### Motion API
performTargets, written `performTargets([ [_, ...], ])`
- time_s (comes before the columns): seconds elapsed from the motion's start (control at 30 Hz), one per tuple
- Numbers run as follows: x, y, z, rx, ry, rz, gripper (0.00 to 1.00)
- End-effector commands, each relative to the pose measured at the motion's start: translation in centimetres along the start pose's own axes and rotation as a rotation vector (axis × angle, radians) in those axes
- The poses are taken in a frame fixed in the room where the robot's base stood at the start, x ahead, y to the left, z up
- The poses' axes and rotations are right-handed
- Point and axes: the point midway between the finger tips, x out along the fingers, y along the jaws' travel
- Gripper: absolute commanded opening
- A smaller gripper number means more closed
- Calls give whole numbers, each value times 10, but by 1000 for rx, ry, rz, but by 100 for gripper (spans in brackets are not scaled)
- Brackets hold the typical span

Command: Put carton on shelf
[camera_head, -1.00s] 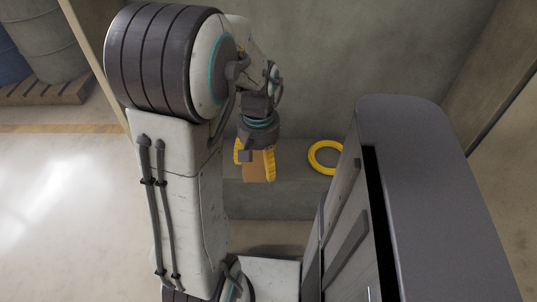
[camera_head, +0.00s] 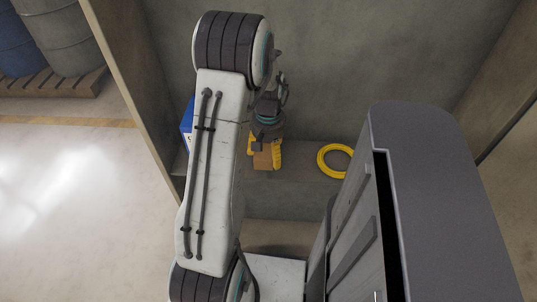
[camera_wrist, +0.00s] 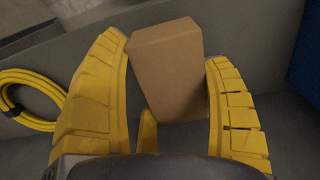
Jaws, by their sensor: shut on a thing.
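My gripper (camera_head: 265,150) is shut on a brown carton (camera_head: 263,160), in front of the back wall and over the grey shelf (camera_head: 300,195). In the wrist view the carton (camera_wrist: 168,65) sits between the yellow fingers of my gripper (camera_wrist: 172,95), slightly tilted. Part of the carton is hidden by the fingers in the head view. I cannot tell whether its underside touches the shelf.
A coiled yellow hose (camera_head: 335,160) lies on the shelf to the right of the carton; it also shows in the wrist view (camera_wrist: 22,98). A blue and white container (camera_head: 187,125) stands at the left by the side wall. Blue and grey barrels (camera_head: 55,35) stand on a pallet further left.

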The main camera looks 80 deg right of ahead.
Motion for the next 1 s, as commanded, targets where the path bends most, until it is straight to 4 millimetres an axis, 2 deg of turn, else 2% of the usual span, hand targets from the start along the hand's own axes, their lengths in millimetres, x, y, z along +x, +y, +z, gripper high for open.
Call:
performTargets([
  [0.1,13,0,0,0,-2,0,40],
  [0.2,18,0,0,0,0,0,40],
  [0.67,23,0,0,0,1,0,40],
  [0.7,21,0,0,0,1,0,78],
  [0.93,21,0,0,0,0,0,98],
  [1.0,21,0,0,0,0,0,100],
])
